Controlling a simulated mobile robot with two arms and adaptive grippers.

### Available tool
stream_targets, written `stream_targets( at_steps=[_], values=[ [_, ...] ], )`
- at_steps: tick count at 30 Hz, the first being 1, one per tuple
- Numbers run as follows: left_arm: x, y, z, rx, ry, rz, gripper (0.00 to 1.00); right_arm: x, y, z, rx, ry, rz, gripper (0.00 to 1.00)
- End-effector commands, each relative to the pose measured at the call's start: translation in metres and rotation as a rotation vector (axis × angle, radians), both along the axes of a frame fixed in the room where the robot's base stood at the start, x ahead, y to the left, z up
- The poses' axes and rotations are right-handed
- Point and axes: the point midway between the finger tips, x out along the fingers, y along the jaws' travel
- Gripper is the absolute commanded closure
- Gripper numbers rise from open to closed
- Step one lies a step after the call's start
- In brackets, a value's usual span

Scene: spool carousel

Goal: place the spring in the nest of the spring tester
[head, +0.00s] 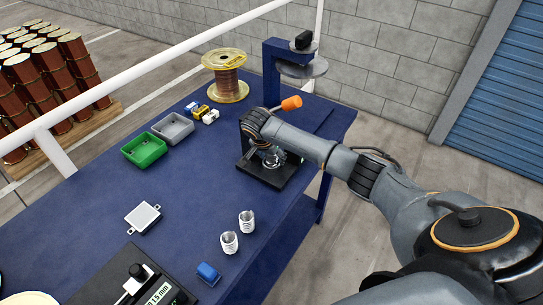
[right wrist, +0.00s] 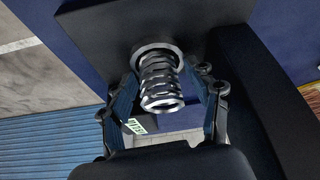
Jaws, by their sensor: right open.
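A bright metal coil spring (right wrist: 160,85) stands with one end at a round metal seat (right wrist: 157,50), the nest, on the tester's black base (right wrist: 105,30). How deep it sits is hard to tell. My right gripper (right wrist: 168,108) is open, with one finger on each side of the spring; slight gaps seem to show. In the head view the right gripper (head: 270,156) is low over the spring tester's black base (head: 272,180), and the arm and fingers largely hide the spring. An orange-handled lever (head: 291,103) rises behind the wrist. My left gripper is not in view.
Two pale springs (head: 246,222) stand near a blue block (head: 208,273) on the blue table (head: 190,210). A green bin (head: 144,150), grey bin (head: 173,128) and wire spool (head: 226,75) stand farther back. A blue post (head: 271,75) stands behind the tester.

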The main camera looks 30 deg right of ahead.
Motion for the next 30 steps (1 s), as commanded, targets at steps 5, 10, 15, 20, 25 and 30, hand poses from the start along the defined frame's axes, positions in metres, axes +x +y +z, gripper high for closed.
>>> stream_targets(
  at_steps=[5,10,15,20,25,30],
  values=[
    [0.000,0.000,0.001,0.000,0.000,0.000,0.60,0.000,0.000,0.005,-0.001,-0.001,0.000,0.39],
    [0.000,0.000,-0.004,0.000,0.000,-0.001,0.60,-0.003,0.008,0.024,0.002,-0.003,0.002,0.39],
    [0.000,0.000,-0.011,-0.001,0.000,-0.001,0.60,-0.011,0.020,0.058,0.002,-0.004,0.002,0.39],
    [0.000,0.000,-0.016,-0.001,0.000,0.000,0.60,-0.017,0.031,0.088,0.002,-0.005,0.001,0.39],
    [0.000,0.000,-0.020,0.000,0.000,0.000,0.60,-0.022,0.038,0.108,0.001,-0.001,-0.001,0.39],
    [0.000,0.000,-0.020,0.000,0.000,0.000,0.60,-0.024,0.039,0.116,0.000,0.000,-0.001,0.39]
  ],
)
